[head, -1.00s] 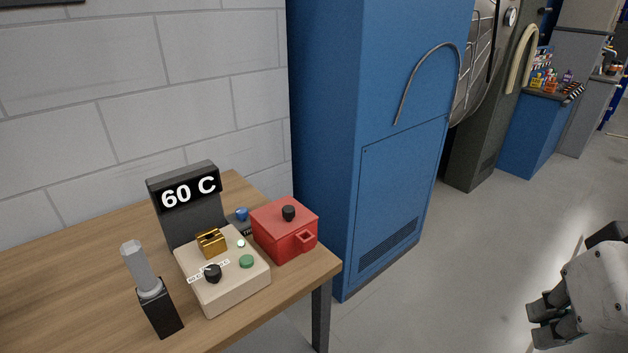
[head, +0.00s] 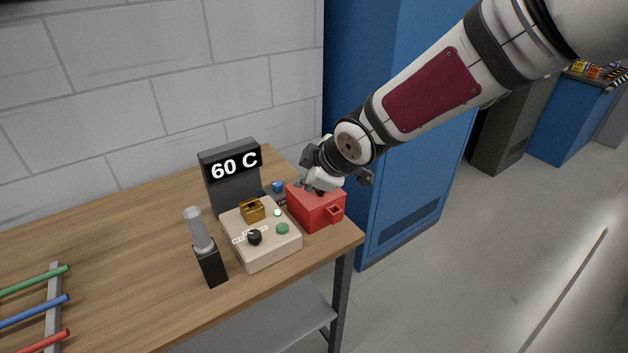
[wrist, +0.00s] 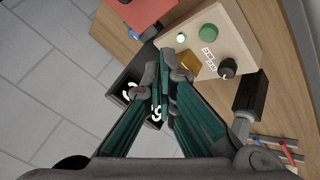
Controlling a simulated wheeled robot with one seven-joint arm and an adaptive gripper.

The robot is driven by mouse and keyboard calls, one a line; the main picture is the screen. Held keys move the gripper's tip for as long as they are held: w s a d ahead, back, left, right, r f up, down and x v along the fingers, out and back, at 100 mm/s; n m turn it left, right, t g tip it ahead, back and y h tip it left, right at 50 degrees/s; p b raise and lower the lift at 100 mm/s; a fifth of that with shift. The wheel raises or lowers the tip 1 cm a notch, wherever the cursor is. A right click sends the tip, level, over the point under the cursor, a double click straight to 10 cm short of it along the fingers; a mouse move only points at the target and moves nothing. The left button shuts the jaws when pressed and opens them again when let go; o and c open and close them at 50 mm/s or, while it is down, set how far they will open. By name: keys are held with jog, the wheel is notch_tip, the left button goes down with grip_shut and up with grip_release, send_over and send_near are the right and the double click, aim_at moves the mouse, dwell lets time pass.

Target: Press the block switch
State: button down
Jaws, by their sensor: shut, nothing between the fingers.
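A beige block heater (head: 265,253) stands on the wooden table. On its top are a green round button (head: 283,229), a black knob (head: 254,237), a small white light (head: 277,212) and a brass block (head: 252,210). The green button shows in the wrist view (wrist: 208,32), apart from my fingers. A dark display (head: 235,165) behind the heater reads 60 C. My gripper (head: 318,184) is shut and empty, at the red lidded box right of the heater; whether it touches the lid I cannot tell. In the wrist view the shut fingertips (wrist: 173,64) appear over the display and heater edge.
The red box (head: 316,212) sits at the table's right end, with a small blue-topped item (head: 278,187) behind it. A black stand (head: 211,265) with a clear tube is left of the heater. A rack of coloured rods (head: 52,312) lies front left. A blue cabinet (head: 385,215) stands right.

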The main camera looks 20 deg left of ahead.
jog(key=s+a+f+n+y, duration=0.1)
jog(key=a+y, duration=0.1)
jog(key=a, duration=0.4)
jog(key=shift+s+a+n+g, duration=0.25)
jog(key=shift+s+n+g, duration=0.05)
jog(key=shift+n+g, duration=0.1)
jog(key=b, duration=0.5)
send_over(281, 228)
notch_tip(281, 228, down, 7)
jog(key=shift+r, duration=0.1)
jog(key=shift+s+f+b, duration=0.1)
jog(key=shift+f+b, duration=0.55)
jog(key=shift+f, duration=0.4)
jog(key=shift+f, duration=0.1)
jog(key=shift+f+b, duration=0.3)
jog(key=shift+b, duration=0.2)
